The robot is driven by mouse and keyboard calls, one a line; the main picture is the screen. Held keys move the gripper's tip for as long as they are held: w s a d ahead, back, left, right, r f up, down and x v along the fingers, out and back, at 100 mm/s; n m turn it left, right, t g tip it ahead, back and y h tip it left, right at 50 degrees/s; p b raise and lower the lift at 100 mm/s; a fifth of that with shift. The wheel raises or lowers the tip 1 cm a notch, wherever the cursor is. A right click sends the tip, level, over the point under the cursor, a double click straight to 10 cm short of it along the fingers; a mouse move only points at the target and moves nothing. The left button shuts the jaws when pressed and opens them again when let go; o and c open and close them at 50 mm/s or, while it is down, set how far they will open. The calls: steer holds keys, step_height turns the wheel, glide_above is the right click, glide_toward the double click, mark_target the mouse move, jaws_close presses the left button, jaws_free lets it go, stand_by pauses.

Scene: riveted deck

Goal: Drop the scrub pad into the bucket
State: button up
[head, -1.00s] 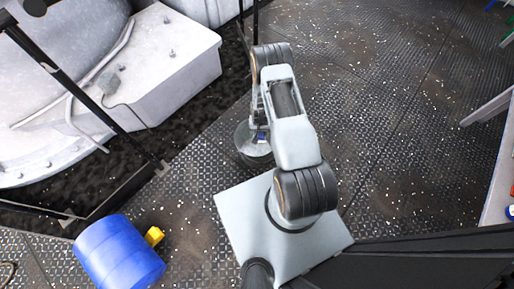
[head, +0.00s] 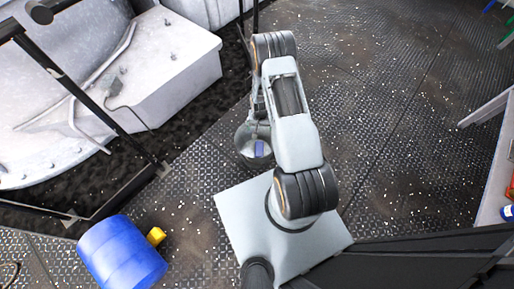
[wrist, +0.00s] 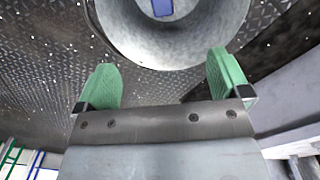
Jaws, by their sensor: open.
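The bucket (head: 243,153) is a round grey metal pail on the deck, partly hidden behind my arm in the head view. In the wrist view its wall and rim (wrist: 190,52) fill the top middle. The scrub pad (head: 259,148) is a small blue block inside the bucket, and it also shows in the wrist view (wrist: 162,7), cut by the top edge. My gripper (wrist: 163,78) has two green fingers spread wide with nothing between them, near the bucket's rim. In the head view the fingers are hidden behind my arm.
A blue drum (head: 121,253) with a yellow part (head: 156,236) lies at the lower left. A black railing (head: 95,107) stands before large white machinery (head: 150,75) at the left. A white shelf (head: 497,165) is at the right edge. The deck between is clear.

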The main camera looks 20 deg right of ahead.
step_height(320, 180, up, 8)
steer(key=p, duration=0.1)
steer(key=shift+f+p, duration=0.15)
steer(key=shift+p, duration=0.2)
stand_by(0.3)
